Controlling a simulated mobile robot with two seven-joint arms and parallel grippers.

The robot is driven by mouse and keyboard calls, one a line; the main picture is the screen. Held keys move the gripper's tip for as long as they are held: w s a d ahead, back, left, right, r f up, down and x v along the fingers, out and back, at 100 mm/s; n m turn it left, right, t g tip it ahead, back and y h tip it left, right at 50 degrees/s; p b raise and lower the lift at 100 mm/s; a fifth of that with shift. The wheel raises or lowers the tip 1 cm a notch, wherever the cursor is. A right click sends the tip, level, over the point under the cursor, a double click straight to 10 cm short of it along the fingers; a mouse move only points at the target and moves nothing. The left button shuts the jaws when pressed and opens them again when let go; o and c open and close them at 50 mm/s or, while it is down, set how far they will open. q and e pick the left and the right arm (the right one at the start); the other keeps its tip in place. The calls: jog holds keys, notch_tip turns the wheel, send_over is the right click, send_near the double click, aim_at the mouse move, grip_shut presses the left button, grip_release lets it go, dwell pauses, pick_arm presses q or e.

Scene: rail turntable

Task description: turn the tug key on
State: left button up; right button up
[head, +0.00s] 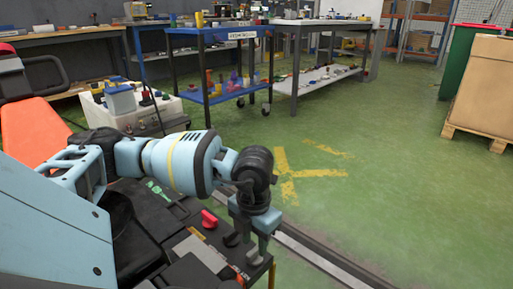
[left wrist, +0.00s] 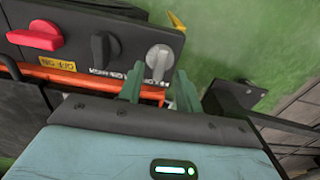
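In the left wrist view, a black control panel (left wrist: 75,14) carries a red knob (left wrist: 36,36), a black knob (left wrist: 104,47) and a grey key-like knob (left wrist: 159,59) in a row. Which of them is the tug key is not marked legibly; the grey one looks most like a key. My left gripper (left wrist: 157,86) is open, with its two fingers apart and pointing at the grey knob. The knob stands just beyond the fingertips, and contact cannot be told. In the head view, my left gripper (head: 248,240) hangs over the panel's right end, beside the red knob (head: 208,218). My right gripper is not in view.
An orange strip (left wrist: 75,75) runs along the panel's edge. A floor rail (head: 325,261) passes to the right of the tug. A blue trolley (head: 213,36), a grey table (head: 300,24) and a pallet box (head: 485,85) stand farther off. The green floor between is clear.

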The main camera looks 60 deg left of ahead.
aim_at(254, 252)
pick_arm(q)
jog(key=shift+f+b, duration=0.4)
jog(key=shift+f, duration=0.9)
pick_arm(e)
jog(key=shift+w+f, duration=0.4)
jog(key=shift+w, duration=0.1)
pick_arm(q)
jog(key=shift+c, duration=0.4)
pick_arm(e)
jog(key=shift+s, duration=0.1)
pick_arm(q)
grip_shut()
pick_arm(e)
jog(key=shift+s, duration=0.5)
